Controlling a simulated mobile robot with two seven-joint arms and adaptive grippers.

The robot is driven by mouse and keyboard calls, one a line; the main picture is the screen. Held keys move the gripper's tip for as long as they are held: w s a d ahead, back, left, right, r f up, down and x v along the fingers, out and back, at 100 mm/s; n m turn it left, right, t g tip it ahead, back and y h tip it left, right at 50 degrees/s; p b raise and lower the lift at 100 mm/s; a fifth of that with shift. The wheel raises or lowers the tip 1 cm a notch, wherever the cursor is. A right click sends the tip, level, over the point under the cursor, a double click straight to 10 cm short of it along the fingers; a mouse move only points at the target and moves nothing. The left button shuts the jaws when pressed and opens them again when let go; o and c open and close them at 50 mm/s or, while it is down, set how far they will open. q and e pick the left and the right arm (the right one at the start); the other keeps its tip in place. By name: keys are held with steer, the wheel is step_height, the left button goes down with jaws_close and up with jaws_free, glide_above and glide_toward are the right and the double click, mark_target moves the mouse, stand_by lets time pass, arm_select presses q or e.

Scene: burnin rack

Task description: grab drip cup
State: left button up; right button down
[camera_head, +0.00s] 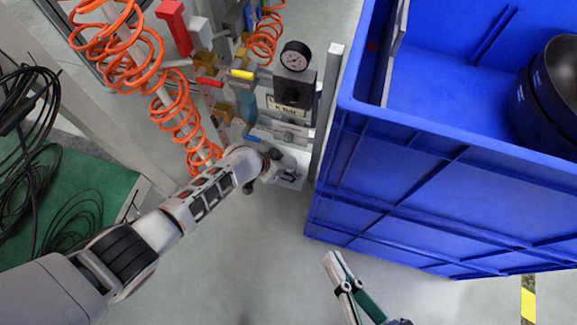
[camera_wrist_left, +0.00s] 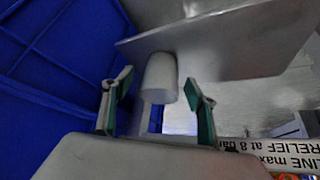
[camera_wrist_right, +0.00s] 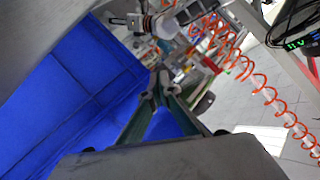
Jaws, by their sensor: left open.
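The drip cup (camera_wrist_left: 161,74) shows in the left wrist view as a small pale grey, rounded cup. One end meets a flat metal plate (camera_wrist_left: 225,45). My left gripper (camera_wrist_left: 157,92) is open, one finger on each side of the cup in the picture. Gaps show between fingers and cup, and nothing is held. In the head view my left gripper (camera_head: 288,177) is low at the foot of the gauge panel, and I cannot make out the cup there. My right gripper (camera_head: 334,262) is below the blue crate; its fingertips (camera_wrist_right: 159,90) come together in the right wrist view, with nothing between them.
The large blue crate (camera_head: 420,200) stands right of the panel and holds a black round object (camera_head: 550,90). A metal post (camera_head: 328,105) stands between. The panel carries a gauge (camera_head: 295,57) and coloured valves. Orange coiled hoses (camera_head: 150,60) hang left of it. Open floor lies in front.

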arm_select(q)
steer(key=c, duration=1.2)
steer(key=shift+r, duration=0.15)
